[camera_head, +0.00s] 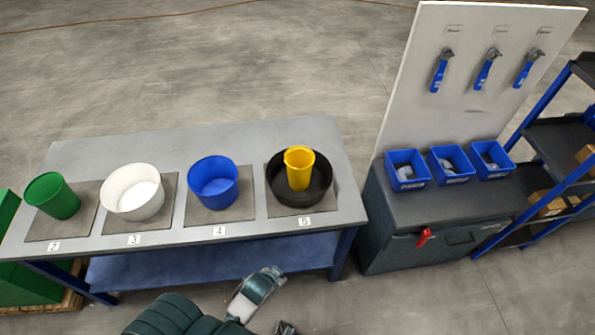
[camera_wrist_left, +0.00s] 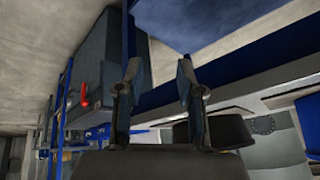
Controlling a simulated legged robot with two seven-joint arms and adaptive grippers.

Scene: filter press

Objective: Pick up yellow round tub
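The yellow round tub (camera_head: 299,174) stands inside a wide black round tub (camera_head: 282,192) on the mat marked 5, at the right end of the grey table (camera_head: 270,135). It looks slightly tilted. My left arm reaches in at the bottom of the head view, in front of the table and below the tub. In the left wrist view my left gripper (camera_wrist_left: 157,75) has its two fingers apart with nothing between them. The yellow tub does not show in that view. My right gripper is not in view.
The table's front edge lies between my arm and the tubs.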

